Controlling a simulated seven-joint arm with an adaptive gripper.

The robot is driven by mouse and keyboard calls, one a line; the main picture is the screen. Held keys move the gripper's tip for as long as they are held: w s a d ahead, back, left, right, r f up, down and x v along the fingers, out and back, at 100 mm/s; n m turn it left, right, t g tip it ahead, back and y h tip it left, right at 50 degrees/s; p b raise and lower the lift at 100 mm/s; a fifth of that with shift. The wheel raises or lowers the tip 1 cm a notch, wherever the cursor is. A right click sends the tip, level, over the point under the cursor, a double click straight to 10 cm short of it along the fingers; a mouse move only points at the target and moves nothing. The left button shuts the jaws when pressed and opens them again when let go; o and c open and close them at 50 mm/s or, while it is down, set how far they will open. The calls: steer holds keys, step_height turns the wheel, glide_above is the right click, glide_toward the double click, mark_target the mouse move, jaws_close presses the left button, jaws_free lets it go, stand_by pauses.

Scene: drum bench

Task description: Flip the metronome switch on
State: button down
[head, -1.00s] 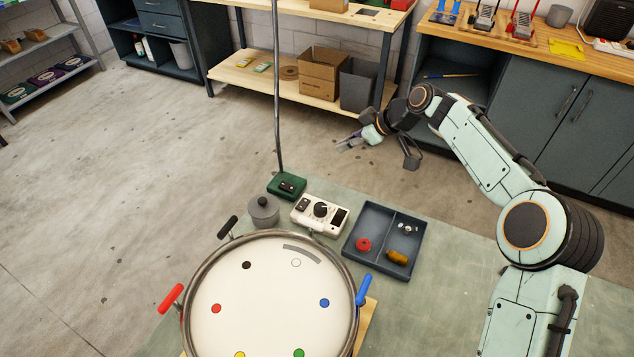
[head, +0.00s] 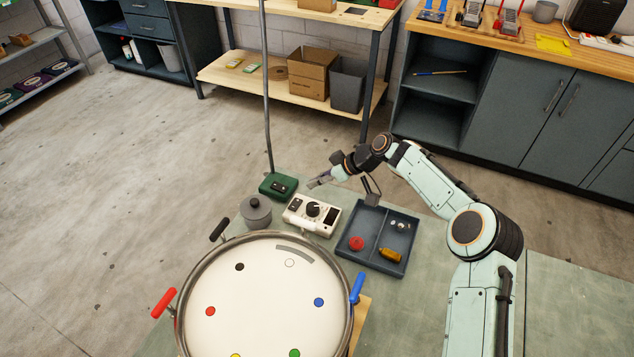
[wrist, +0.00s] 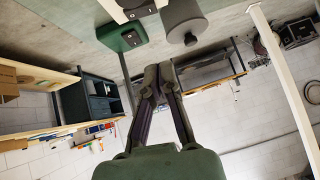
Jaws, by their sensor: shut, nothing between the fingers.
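The metronome is a cream box (head: 312,214) with a black dial, a dark switch on its left end and a dark panel on its right, on the bench behind the drum. In the wrist view only a cut-off cream part (wrist: 125,8) shows at the top edge. My gripper (head: 314,184) is shut and empty. It is above and behind the metronome, apart from it. In the wrist view its fingertips (wrist: 158,68) are together. The switch's position is too small to tell.
A green box (head: 278,187) with a pole and a grey lidded pot (head: 256,212) stand left of the metronome. A divided tray (head: 351,250) with small parts is on the right. The drum (head: 262,300) fills the front.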

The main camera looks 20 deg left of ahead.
glide_above(299, 205)
steer(key=f, duration=0.4)
steer(key=shift+s+d+f, duration=0.1)
steer(key=shift+s+d, duration=0.15)
steer(key=shift+s, duration=0.15)
steer(key=f, duration=0.3)
steer(key=shift+s+a+f, duration=0.15)
steer(key=shift+a+f, duration=0.05)
steer(key=shift+f, duration=0.55)
steer(key=shift+s, duration=0.1)
steer(key=shift+s+f, duration=0.1)
steer(key=shift+f, duration=0.25)
steer(key=shift+w+r, duration=0.3)
steer(key=shift+w, duration=0.4)
